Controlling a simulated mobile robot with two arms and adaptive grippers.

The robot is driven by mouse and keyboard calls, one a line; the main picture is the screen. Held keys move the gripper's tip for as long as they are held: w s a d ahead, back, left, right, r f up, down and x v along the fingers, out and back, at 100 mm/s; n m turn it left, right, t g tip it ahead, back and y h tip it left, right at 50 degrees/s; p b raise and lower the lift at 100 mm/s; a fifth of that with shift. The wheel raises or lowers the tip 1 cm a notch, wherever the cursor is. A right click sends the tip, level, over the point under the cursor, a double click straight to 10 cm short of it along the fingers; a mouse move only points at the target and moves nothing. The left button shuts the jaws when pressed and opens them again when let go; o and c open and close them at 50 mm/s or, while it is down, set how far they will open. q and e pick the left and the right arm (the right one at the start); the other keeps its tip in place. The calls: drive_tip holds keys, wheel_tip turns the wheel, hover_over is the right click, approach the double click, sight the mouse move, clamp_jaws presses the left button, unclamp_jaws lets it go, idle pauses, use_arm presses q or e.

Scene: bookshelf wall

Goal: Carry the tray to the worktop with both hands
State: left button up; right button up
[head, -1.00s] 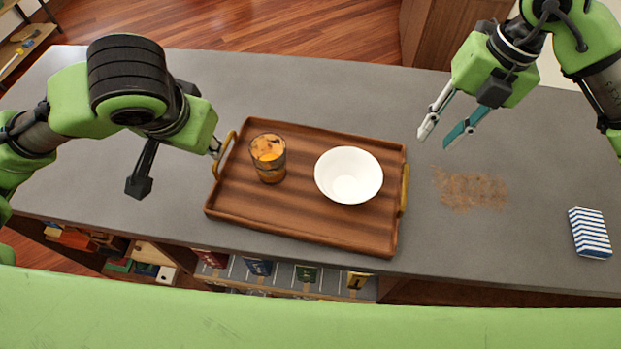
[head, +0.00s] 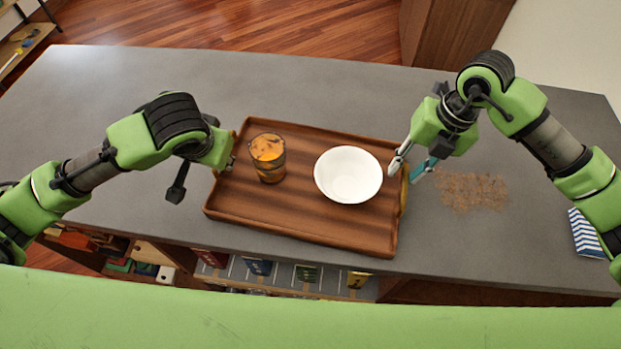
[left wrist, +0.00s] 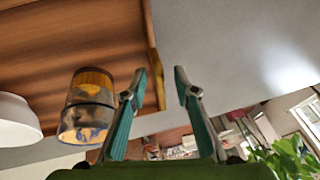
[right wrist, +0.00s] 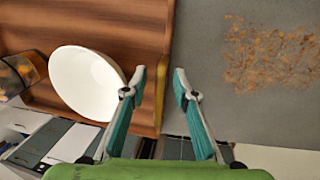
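The brown wooden tray (head: 300,222) lies on the grey counter, with a glass of orange drink (head: 268,158) and a white bowl (head: 348,175) on it. My left gripper (head: 230,164) is at the tray's left end, its fingers mostly hidden in the head view. The left wrist view shows its fingers open (left wrist: 160,82), with the brass left handle (left wrist: 156,80) between the tips. My right gripper (head: 403,174) is open at the right end. In the right wrist view the right handle (right wrist: 160,92) lies between its open fingertips (right wrist: 158,82). Neither gripper is closed on a handle.
Brown crumbs (head: 472,191) lie on the grey counter (head: 330,90) right of the tray. A blue-and-white striped block (head: 585,235) lies farther right, partly behind my right arm. Shelves with books (head: 258,266) are below the near edge. The counter beyond the tray is clear.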

use_arm(q)
drive_tip(key=shift+w+f, duration=0.15)
drive_tip(key=shift+f, duration=0.2)
use_arm(e)
drive_tip(key=shift+f, duration=0.4)
use_arm(q)
clamp_jaws()
use_arm(e)
clamp_jaws()
